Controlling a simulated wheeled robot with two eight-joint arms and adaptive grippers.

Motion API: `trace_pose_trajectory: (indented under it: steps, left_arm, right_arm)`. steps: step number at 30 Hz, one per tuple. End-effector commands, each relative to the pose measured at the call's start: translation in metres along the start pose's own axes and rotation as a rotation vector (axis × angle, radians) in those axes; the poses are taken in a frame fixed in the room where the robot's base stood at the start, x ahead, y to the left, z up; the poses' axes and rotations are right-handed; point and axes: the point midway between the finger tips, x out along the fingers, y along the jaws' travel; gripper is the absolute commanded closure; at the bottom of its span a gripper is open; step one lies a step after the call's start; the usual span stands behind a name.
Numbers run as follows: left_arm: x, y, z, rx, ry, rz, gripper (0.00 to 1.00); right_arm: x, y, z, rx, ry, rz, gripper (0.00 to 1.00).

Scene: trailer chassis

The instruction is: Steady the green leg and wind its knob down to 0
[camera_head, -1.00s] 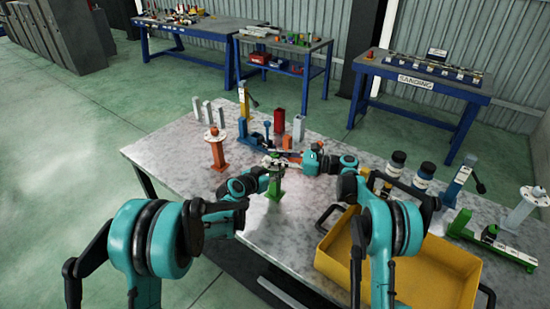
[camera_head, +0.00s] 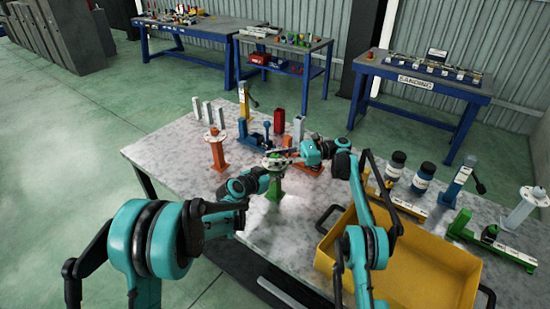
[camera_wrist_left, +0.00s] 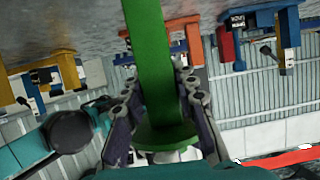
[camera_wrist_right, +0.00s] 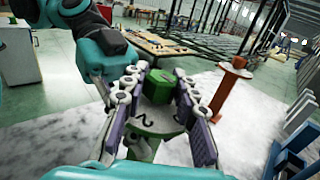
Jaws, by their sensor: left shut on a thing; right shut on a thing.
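The green leg (camera_head: 275,188) stands upright near the middle of the table. My left gripper (camera_wrist_left: 156,82) is shut on its column, which runs between the fingers in the left wrist view (camera_wrist_left: 150,38). That view is upside down, and the leg's round plate (camera_wrist_left: 165,138) shows at the bottom. My right gripper (camera_wrist_right: 158,82) is shut on the green knob (camera_wrist_right: 157,90) above the pale dial plate (camera_wrist_right: 160,122). A digit that looks like 2 shows on the dial's near side. The rest of the dial is hidden by the fingers.
An orange leg (camera_head: 217,152) stands left of the green leg. Blue and orange fixtures (camera_head: 258,140) stand close behind. The table's front left is clear.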

Motion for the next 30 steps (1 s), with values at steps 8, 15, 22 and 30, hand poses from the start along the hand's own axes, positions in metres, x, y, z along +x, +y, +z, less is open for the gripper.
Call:
trace_pose_trajectory:
  steps: [8, 15, 22, 30]
  left_arm:
    - [0.0006, 0.0011, 0.0013, 0.002, -0.004, 0.003, 1.00]
    - [0.0006, 0.0004, 0.0011, 0.001, -0.003, 0.002, 1.00]
    - [0.0005, -0.0003, 0.0008, 0.001, -0.002, 0.000, 1.00]
    - [0.0004, -0.0008, 0.0006, 0.001, -0.001, -0.001, 1.00]
  right_arm:
    - [0.0010, 0.0007, 0.0013, 0.000, -0.002, 0.005, 1.00]
    - [0.0010, 0.0009, 0.0010, 0.000, -0.002, 0.005, 0.49]
    - [0.0006, 0.0007, 0.0006, 0.000, -0.001, 0.003, 0.49]
    - [-0.0002, -0.0025, 0.0010, 0.000, -0.001, -0.057, 0.49]
